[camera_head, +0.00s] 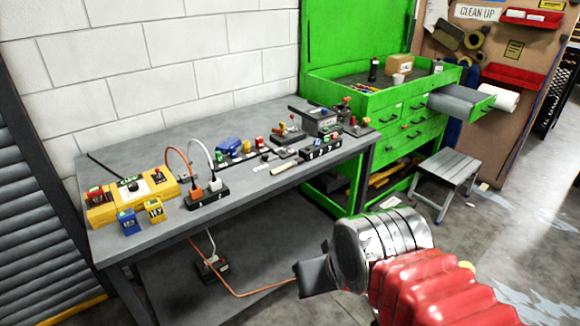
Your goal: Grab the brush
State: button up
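I cannot make out a brush for certain. A small pale, elongated piece (284,167) lies near the front edge of the grey workbench (250,196); it is too small to tell whether it is the brush. My gripper (309,277) is at the lower middle, with dark jaws at the end of my silver and red arm. It is in front of the bench and apart from the things on it. Its jaws are seen from the side, so I cannot tell if they are open or shut.
A yellow box (134,196) and power strip (207,196) with cables stand at the bench's left. Several small devices stand farther right. A green tool cabinet (405,120) has an open drawer (462,103).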

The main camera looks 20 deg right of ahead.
aim_at(296, 162)
jog(key=u, duration=0.05)
jog(key=i, duration=1.25)
jog(key=u, duration=2.05)
